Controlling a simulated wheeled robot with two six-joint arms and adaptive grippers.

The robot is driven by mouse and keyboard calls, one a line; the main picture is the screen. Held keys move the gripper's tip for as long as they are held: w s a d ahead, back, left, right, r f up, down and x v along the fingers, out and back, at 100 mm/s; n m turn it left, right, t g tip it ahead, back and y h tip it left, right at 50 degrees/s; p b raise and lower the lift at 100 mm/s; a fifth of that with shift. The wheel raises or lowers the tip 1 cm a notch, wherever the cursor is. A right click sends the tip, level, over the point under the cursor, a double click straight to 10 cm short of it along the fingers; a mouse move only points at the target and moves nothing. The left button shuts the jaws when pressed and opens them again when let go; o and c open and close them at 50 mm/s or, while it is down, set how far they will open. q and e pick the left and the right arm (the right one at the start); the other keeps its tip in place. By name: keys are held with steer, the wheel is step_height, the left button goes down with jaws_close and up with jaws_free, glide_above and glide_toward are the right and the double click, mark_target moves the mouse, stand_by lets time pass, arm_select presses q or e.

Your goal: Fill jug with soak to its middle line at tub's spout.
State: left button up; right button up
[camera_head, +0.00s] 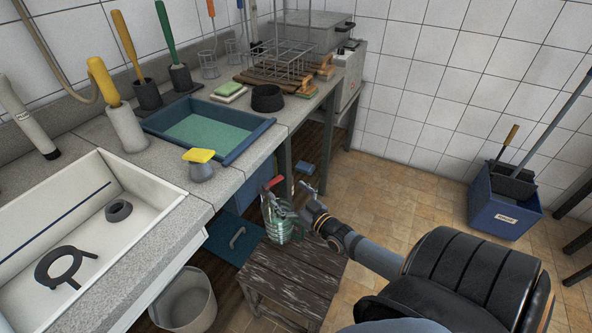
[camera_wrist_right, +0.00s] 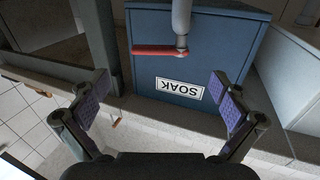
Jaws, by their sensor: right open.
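A clear, green-tinted jug (camera_head: 277,222) stands on a dark wooden stool (camera_head: 290,275), partly hidden by my right gripper (camera_head: 289,201). I cannot make out its middle line or its fill level. The blue tub (camera_head: 254,132) is set in the counter with green liquid in it. Its red tap lever (camera_head: 273,182) shows just above the jug. In the right wrist view, the blue tub front with an upside-down SOAK label (camera_wrist_right: 179,89), the grey spout (camera_wrist_right: 182,20) and the red lever (camera_wrist_right: 155,51) lie ahead of my open, empty right gripper (camera_wrist_right: 160,88). My left gripper is out of view.
A white sink (camera_head: 165,198) holds a dark ring and a small dark collar. A bucket (camera_head: 187,303) stands on the floor left of the stool. Brushes and racks crowd the counter's back. A blue bin (camera_head: 502,205) stands at right; floor between is clear.

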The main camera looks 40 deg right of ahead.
mark_target(275, 184)
steer(key=s, duration=0.4)
steer(key=shift+s+d, duration=0.1)
steer(key=shift+s, duration=0.1)
stand_by(5.2)
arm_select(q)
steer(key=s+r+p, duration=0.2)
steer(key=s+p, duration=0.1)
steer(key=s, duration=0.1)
arm_select(e)
steer(key=w+b, duration=0.1)
steer(key=w, duration=0.1)
steer(key=w+b, duration=0.1)
steer(key=w, duration=0.1)
steer(key=w+b, duration=0.1)
steer(key=w, duration=0.2)
steer(key=shift+w+f, duration=0.1)
steer(key=shift+f, duration=0.2)
steer(key=w+b, duration=0.2)
steer(key=w, duration=0.1)
steer(key=w+b, duration=0.1)
steer(key=shift+w+a+r, duration=0.1)
steer(key=shift+w+a, duration=0.1)
steer(key=shift+a, duration=0.05)
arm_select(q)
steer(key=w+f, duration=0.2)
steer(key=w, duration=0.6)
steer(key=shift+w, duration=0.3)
arm_select(e)
steer(key=shift+w+r, duration=0.15)
steer(key=shift+w, duration=0.05)
